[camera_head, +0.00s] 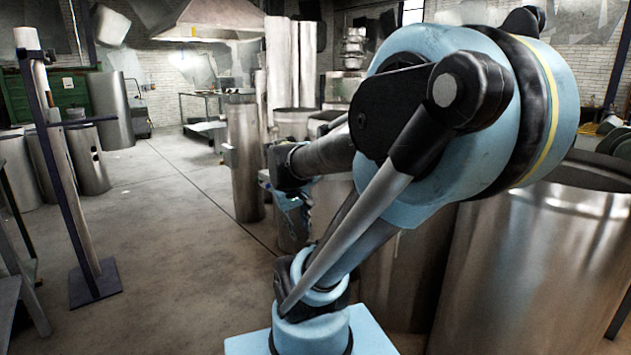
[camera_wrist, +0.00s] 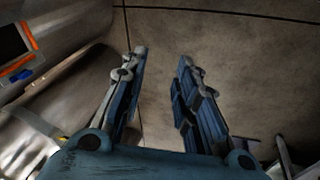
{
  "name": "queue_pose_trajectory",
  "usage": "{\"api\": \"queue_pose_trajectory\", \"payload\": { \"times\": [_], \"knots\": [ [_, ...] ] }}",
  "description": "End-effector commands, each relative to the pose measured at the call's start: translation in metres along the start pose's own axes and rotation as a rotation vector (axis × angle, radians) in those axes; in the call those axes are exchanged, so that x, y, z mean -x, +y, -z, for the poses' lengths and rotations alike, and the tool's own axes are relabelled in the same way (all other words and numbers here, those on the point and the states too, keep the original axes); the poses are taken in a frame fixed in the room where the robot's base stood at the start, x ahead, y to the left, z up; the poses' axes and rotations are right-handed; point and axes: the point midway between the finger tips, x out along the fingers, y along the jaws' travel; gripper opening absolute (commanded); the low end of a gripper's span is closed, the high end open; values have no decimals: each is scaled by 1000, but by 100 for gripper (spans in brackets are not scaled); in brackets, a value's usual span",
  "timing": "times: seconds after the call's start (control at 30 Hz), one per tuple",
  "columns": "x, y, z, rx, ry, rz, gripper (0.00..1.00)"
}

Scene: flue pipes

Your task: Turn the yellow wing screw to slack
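I cannot make out a yellow wing screw in either view. My gripper (camera_wrist: 163,60) is open in the wrist view, with its two blue fingers apart and bare floor showing between them. In the head view my gripper (camera_head: 293,215) hangs below my forearm, small and partly blended with the metal pipes behind it. My own arm hides much of the middle and right of the head view.
Large metal pipes (camera_head: 535,270) stand close on the right. A slim upright pipe (camera_head: 243,165) stands beyond my gripper. A post on a dark base (camera_head: 95,283) stands at left. Floor (camera_head: 175,225) between is clear. A dark panel with orange trim (camera_wrist: 15,45) lies left in the wrist view.

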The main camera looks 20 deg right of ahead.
Motion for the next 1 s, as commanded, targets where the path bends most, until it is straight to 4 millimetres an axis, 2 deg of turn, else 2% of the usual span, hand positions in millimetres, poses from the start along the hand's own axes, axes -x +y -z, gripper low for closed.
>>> {"api": "queue_pose_trajectory", "payload": {
  "times": [0.03,0.47,0.77,1.0],
  "knots": [
    [2,8,14,16,-1,-26,28],
    [5,75,121,160,-20,-267,28],
    [-6,112,200,260,-43,-436,28],
    [-22,136,261,339,-67,-569,28]
  ]
}}
